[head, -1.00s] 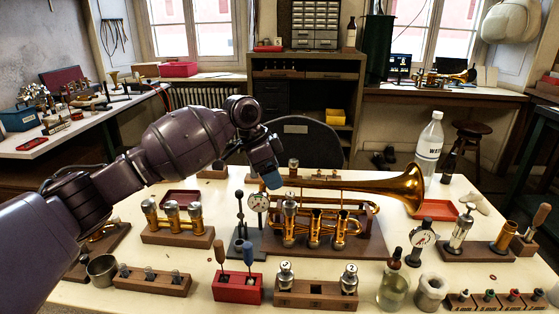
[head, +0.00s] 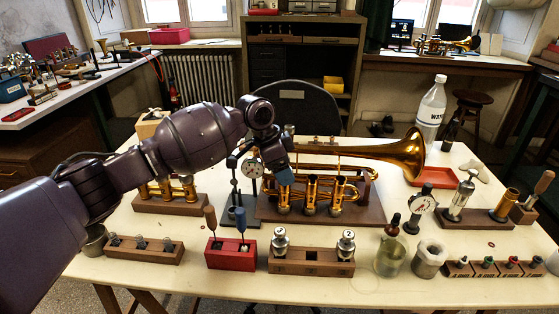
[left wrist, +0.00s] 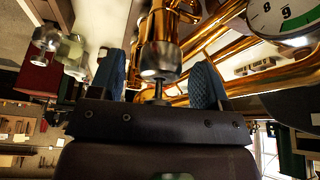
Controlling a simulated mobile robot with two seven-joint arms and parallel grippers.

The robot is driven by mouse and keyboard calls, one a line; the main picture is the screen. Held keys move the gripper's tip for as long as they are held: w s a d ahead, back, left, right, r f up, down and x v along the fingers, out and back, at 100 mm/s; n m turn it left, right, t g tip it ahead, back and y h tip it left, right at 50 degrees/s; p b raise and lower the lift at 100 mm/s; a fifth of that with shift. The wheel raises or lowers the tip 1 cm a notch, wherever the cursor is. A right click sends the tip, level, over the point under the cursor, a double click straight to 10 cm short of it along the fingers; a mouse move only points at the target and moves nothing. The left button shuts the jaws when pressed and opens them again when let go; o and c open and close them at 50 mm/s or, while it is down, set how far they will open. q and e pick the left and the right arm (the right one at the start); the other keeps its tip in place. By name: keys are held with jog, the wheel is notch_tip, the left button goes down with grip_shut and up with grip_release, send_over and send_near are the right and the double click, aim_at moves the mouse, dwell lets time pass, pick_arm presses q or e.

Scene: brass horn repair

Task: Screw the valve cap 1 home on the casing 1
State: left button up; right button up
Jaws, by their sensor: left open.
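A brass trumpet lies on a wooden stand (head: 365,215). Casing 1 (head: 284,203) is the leftmost of its three valve casings. My left gripper (head: 285,178), with blue fingertips, is at the top of casing 1 and hides the cap there in the head view. In the left wrist view, a silver valve cap 1 (left wrist: 160,60) with a thin stem sits at the end of the brass casing 1 (left wrist: 160,25). It is between the open fingers of my left gripper (left wrist: 160,80), with gaps on both sides. How tightly it is seated cannot be told. My right gripper is out of view.
A dial gauge (head: 252,168) on a stand is close left of the gripper. In front are a red block (head: 231,255) with two tools and a wooden block (head: 311,268) with two silver valve parts. A glass jar (head: 391,258) stands front right.

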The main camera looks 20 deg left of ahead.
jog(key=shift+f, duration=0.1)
pick_arm(q)
jog(key=shift+f, duration=0.1)
jog(key=c, duration=1.1)
jog(key=shift+f+m, duration=0.15)
jog(key=shift+m, duration=0.35)
jog(key=shift+m+g+b, duration=0.7)
jog(key=shift+m+b, duration=0.1)
jog(key=shift+m, duration=0.6)
jog(key=shift+w+m, duration=0.1)
jog(key=shift+m, duration=0.5)
jog(key=shift+g, duration=0.3)
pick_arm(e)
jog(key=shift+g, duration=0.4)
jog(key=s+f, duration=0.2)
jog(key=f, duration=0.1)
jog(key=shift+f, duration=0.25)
pick_arm(q)
jog(key=shift+h, duration=0.3)
